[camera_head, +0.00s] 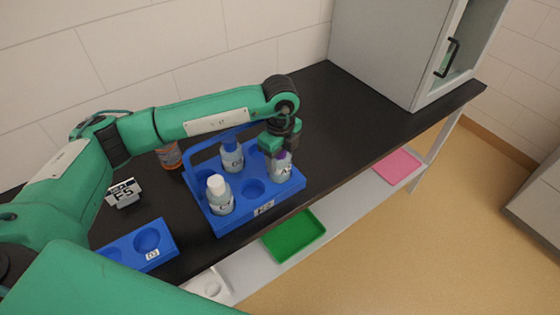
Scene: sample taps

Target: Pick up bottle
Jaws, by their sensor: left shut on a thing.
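A blue carrier rack (229,222) with a handle stands on the black bench. It holds a white-capped bottle (219,196) at the front left and a blue-capped bottle (232,156) at the back. A purple-capped bottle (281,169) is at the rack's right side. My left gripper (280,152) points down over this bottle and is shut on its top. Whether the bottle's base is in its hole or just above it I cannot tell. A front hole (253,187) of the rack is empty. My right gripper is not in view.
A smaller blue holder (147,240) with empty holes sits at the front left. An orange-brown bottle (169,156) and a labelled block (124,193) stand behind it. A grey cabinet (385,50) stands at the back right. Green (294,236) and pink (397,165) trays lie on the lower shelf.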

